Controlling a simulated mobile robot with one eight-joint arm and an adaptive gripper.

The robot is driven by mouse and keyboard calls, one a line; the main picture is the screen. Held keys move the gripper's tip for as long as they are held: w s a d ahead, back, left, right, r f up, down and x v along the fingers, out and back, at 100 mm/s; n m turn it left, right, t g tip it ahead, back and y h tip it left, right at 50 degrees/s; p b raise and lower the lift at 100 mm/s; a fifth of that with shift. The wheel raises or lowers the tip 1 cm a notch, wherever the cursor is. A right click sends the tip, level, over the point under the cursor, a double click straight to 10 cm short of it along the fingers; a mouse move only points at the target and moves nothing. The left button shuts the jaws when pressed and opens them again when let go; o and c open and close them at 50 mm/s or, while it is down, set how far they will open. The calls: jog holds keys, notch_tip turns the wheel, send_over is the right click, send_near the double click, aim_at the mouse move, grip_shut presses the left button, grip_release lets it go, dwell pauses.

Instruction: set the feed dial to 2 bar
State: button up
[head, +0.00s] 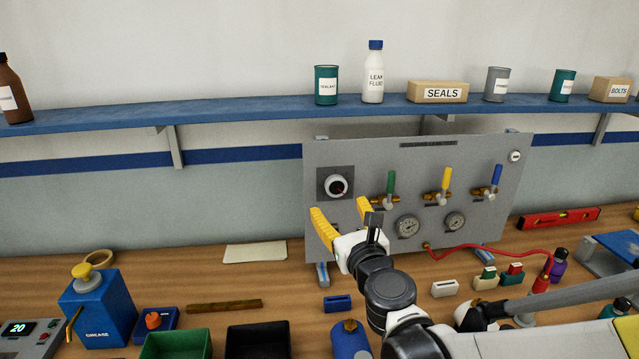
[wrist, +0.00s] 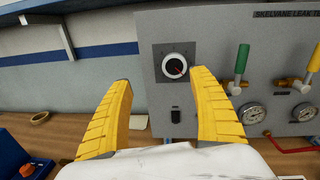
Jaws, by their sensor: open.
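The feed dial (head: 336,186) is a round knob with a white rim, a dark face and a red mark, set on a dark square plate at the upper left of the grey panel (head: 290,150). In the wrist view the dial (wrist: 175,67) shows just beyond the fingertips, its red mark pointing to the lower right; the scale is too small to read. My gripper (head: 341,209) has yellow fingers, is open and empty, and is below and in front of the dial in the head view. In the wrist view my gripper (wrist: 160,77) has its right finger near the dial's lower right; no contact is visible.
Green (head: 391,182), yellow (head: 446,178) and blue (head: 496,175) valve handles stand right of the dial, above two gauges. A red hose (head: 480,254) runs from the panel's lower edge. A blue shelf (head: 250,116) with containers is above.

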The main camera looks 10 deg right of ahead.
aim_at(337, 188)
jog(key=w+d+m, duration=0.1)
jog(key=w, duration=0.2)
jog(key=w+f+m+h+b, duration=0.1)
jog(key=w+m, duration=0.1)
jog(key=w, duration=0.2)
jog(key=w+d+m+b, duration=0.1)
jog(key=w, duration=0.3)
jog(key=shift+w+d+f+h, duration=0.15)
jog(key=shift+w+d+h, duration=0.1)
jog(key=shift+d+h, duration=0.05)
jog(key=c, duration=1.2)
